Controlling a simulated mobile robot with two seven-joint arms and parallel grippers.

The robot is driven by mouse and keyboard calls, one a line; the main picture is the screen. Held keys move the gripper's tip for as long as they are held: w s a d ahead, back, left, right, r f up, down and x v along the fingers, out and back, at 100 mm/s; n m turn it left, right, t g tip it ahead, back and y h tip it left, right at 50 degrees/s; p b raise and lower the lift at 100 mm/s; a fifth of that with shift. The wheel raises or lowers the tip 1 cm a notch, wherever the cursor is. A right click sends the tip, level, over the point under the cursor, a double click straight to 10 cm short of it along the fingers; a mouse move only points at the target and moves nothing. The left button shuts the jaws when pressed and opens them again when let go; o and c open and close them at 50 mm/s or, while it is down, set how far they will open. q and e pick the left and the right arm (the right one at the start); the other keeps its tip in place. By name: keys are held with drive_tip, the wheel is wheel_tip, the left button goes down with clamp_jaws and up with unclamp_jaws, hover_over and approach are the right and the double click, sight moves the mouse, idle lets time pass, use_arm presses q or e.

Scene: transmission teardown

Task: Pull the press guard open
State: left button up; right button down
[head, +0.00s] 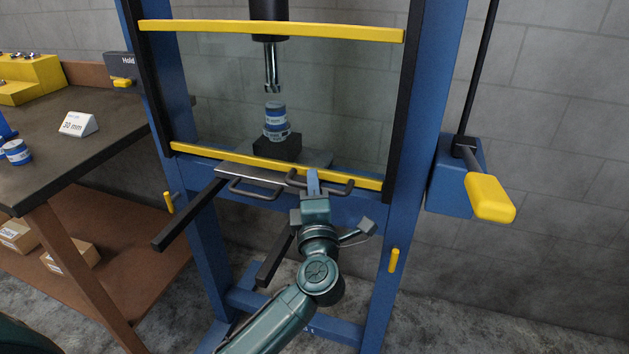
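The press guard is a clear panel (215,95) between a yellow top bar (215,27) and a yellow bottom bar (215,155) on the blue press frame (430,70). The guard is down in front of the press bed. Two dark U-shaped handles, a left one (255,194) and a right one (338,191), stand out near the bottom bar. My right gripper is not in view.
Behind the panel, a blue-and-white part (277,118) stands on a black block (277,146) under the ram (271,68). Dark rails (188,215) jut forward below. A yellow-gripped lever (490,197) is at right, a workbench (75,150) at left.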

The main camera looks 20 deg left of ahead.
use_arm(q)
drive_tip(key=shift+s, duration=0.1)
clamp_jaws()
idle(0.3)
drive_tip(key=shift+r, duration=0.1)
